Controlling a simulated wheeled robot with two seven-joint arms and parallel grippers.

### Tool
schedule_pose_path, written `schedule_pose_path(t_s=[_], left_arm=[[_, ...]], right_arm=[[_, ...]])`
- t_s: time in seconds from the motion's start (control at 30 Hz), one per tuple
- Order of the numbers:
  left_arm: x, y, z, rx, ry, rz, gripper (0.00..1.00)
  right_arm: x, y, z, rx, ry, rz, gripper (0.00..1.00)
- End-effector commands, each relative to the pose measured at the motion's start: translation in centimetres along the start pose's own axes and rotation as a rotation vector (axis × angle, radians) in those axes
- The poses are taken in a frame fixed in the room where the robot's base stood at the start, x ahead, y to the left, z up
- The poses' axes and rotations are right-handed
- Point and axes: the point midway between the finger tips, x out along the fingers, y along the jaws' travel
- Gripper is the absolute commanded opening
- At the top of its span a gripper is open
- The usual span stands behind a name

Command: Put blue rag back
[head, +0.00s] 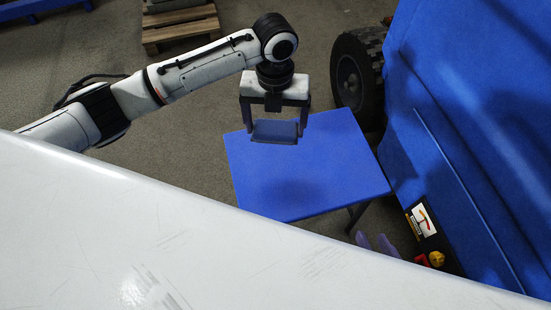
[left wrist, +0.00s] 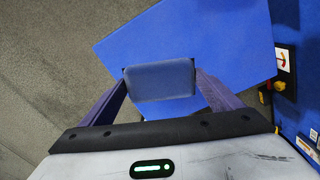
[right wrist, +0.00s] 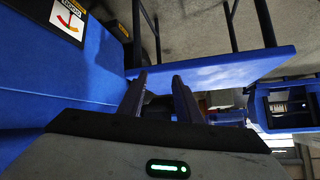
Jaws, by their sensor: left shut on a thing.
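The blue rag (head: 275,131) looks like a flat grey-blue folded block. My left gripper (head: 275,128) is shut on it by its two ends, over the far left part of a blue table (head: 310,185). The rag also shows between the fingers in the left wrist view (left wrist: 160,80), with the tabletop (left wrist: 220,35) behind it. It seems to be held above the table, but the gap is hard to judge. My right gripper (head: 376,243) is low, near the table's near right corner. Its fingers stand apart with nothing seen between them in the right wrist view (right wrist: 160,85).
A large blue machine body (head: 455,130) with a black wheel (head: 355,75) stands right of the table. A gauge (head: 422,219) and a yellow knob (head: 436,258) are low on it. A wooden pallet (head: 180,25) lies at the back. Floor left of the table is clear.

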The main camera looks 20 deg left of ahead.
Motion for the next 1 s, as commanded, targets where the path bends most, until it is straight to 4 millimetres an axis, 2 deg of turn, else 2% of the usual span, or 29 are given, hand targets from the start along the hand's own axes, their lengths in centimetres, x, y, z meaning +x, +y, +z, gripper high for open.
schedule_pose_path(t_s=[0.43, 0.53, 0.63, 0.77, 1.0], left_arm=[[6.0, 0.0, 0.1, 0.035, 0.0, 0.002, 0.64], [7.8, 0.0, 0.0, 0.034, 0.002, 0.002, 0.64], [9.3, -0.1, 0.1, 0.035, 0.0, 0.001, 0.64], [10.2, -0.1, 0.1, 0.035, -0.002, 0.001, 0.64], [10.1, 0.0, 0.1, 0.035, -0.002, 0.001, 0.64]], right_arm=[[0.8, -0.2, 1.5, 0.012, -0.015, -0.014, 0.31], [1.7, -0.4, 0.7, -0.006, -0.018, -0.027, 0.31], [2.2, -0.7, 0.9, -0.01, -0.036, -0.038, 0.31], [2.4, -0.9, 1.0, -0.014, -0.051, -0.045, 0.31], [2.4, -0.9, 1.0, -0.012, -0.054, -0.045, 0.31]])
